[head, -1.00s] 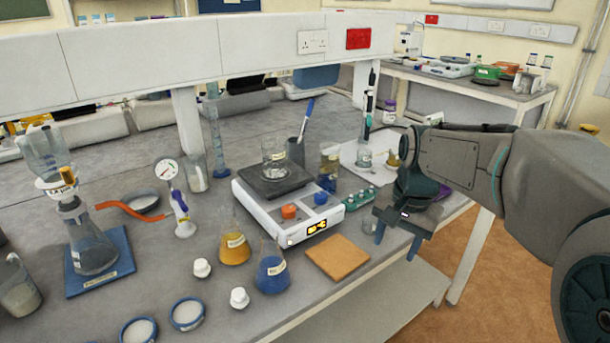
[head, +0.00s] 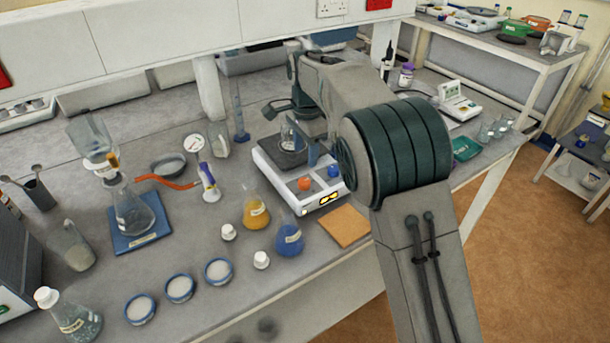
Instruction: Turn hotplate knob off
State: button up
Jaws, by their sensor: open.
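The white hotplate stirrer (head: 271,178) stands on the bench with a dark top plate. Its front face has an orange knob (head: 304,184), a blue knob (head: 333,171) and a lit yellow display (head: 328,198). A glass beaker (head: 289,137) stands on the top plate. My arm reaches over the hotplate from the right and hides its back right part. My gripper (head: 320,157) is open and points down just above and behind the knobs, apart from them as far as I can see. One finger shows clearly; the other is mostly hidden by my arm.
A yellow flask (head: 255,212) and a blue flask (head: 289,238) stand in front of the hotplate. An orange-brown square pad (head: 344,225) lies at the bench's front edge. A filter flask (head: 131,212) on a blue base stands left. Small white-filled dishes (head: 179,288) line the front.

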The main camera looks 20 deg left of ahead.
aim_at(304, 181)
jog(key=f, duration=0.5)
jog(key=f+p, duration=0.1)
jog(key=f, duration=0.3)
jog(key=shift+w+a+f, duration=0.1)
jog(key=shift+a+f, duration=0.1)
jog(key=shift+f, duration=0.2)
jog(key=shift+c, duration=0.3)
jog(key=c, duration=0.9)
